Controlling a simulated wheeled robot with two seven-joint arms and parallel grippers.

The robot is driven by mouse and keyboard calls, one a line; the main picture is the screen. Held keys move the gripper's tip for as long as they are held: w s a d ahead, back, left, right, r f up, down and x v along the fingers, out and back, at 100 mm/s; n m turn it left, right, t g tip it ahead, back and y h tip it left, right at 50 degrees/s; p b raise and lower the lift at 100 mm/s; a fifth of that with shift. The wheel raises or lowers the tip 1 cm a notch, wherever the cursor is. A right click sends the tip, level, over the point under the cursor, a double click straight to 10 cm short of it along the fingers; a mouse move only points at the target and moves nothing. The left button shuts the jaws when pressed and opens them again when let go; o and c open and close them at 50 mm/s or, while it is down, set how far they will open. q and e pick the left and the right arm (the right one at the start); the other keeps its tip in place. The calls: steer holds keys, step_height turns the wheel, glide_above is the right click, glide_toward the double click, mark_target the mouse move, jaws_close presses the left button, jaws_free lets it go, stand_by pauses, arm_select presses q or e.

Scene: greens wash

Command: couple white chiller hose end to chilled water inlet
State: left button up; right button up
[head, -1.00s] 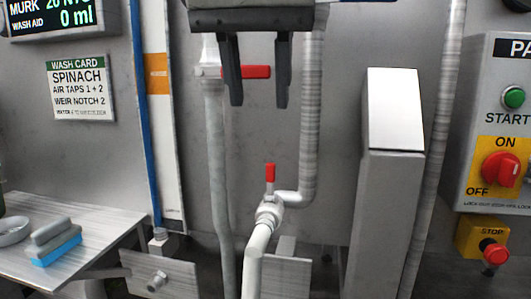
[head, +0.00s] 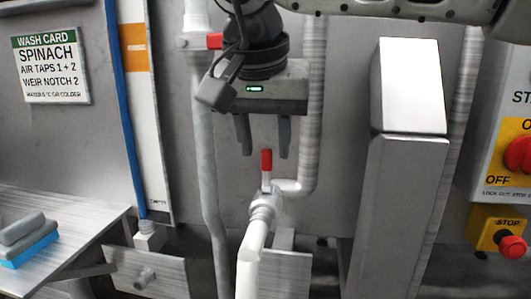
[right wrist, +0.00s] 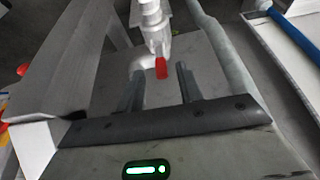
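A white hose (head: 250,262) rises from the bottom of the head view and meets a pale valve fitting (head: 264,207) on the wall pipe. Hose and fitting look joined, but I cannot tell whether the joint is locked. An upright red lever (head: 266,165) tops the fitting. My right gripper (head: 265,153) is open and empty, its fingers pointing down on either side of the lever's top in the picture. The right wrist view shows the red lever (right wrist: 161,68) just beyond the gap between the open fingers (right wrist: 160,84). My left gripper is not in view.
A grey pipe (head: 213,180) runs left of the fitting, with a second red handle (head: 214,41) partly hidden by my arm. A metal housing (head: 405,180) stands right. A control panel with a red stop button (head: 512,246) is at far right. A metal shelf (head: 75,215) holds a blue brush (head: 28,249).

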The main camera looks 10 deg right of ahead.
steer(key=shift+x, duration=1.3)
jaws_close()
stand_by(0.4)
jaws_free()
steer(key=shift+r, duration=0.15)
steer(key=p+v, duration=0.1)
steer(key=v, duration=1.4)
steer(key=shift+s+r, duration=0.25)
steer(key=shift+r, duration=0.1)
